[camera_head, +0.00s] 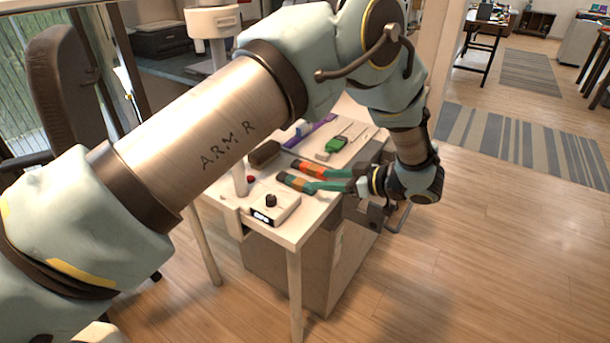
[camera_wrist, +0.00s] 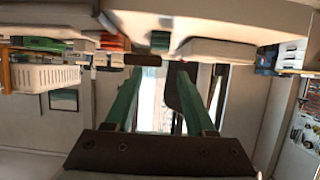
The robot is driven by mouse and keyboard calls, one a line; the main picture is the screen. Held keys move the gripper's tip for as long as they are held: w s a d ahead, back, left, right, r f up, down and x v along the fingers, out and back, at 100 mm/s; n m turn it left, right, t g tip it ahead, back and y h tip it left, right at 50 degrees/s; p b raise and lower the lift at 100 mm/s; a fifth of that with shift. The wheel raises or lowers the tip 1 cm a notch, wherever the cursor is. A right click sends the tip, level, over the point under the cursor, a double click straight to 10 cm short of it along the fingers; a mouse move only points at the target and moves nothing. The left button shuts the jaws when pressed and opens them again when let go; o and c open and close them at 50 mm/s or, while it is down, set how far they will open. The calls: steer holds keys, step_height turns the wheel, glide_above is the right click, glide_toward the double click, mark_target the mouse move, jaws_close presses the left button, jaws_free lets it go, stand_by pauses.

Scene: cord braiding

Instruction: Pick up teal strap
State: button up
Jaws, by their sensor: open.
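My gripper (camera_head: 312,177) reaches left from the wrist, over the right side of the pale table. Its two green fingers are apart with open space between them; in the wrist view (camera_wrist: 160,72) nothing is between them. A small teal piece (camera_wrist: 160,40), perhaps the teal strap, shows in the wrist view at the pale table edge, just beyond the fingertips and apart from them. I cannot make out its full shape. In the head view I cannot tell the strap apart from the green fingers and the orange parts by their ends.
The pale table (camera_head: 290,232) holds a white box with a black knob (camera_head: 271,201), a brown brush (camera_head: 264,154), a green device (camera_head: 335,145) and a purple strip (camera_head: 312,131). A grey cabinet (camera_head: 290,275) stands below.

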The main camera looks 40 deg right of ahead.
mark_target(296, 179)
steer(key=p+x, duration=0.1)
steer(key=x, duration=0.3)
steer(key=shift+w+a, duration=0.1)
steer(key=shift+w, duration=0.25)
steer(key=shift+f+p+x, duration=0.15)
steer(key=shift+p+x, duration=0.7)
steer(key=shift+x, duration=0.6)
steer(key=shift+f+p+x, duration=0.2)
steer(key=shift+p+x, duration=0.6)
steer(key=shift+x, duration=0.7)
steer(key=shift+s, duration=0.1)
steer(key=shift+c, duration=0.3)
jaws_close()
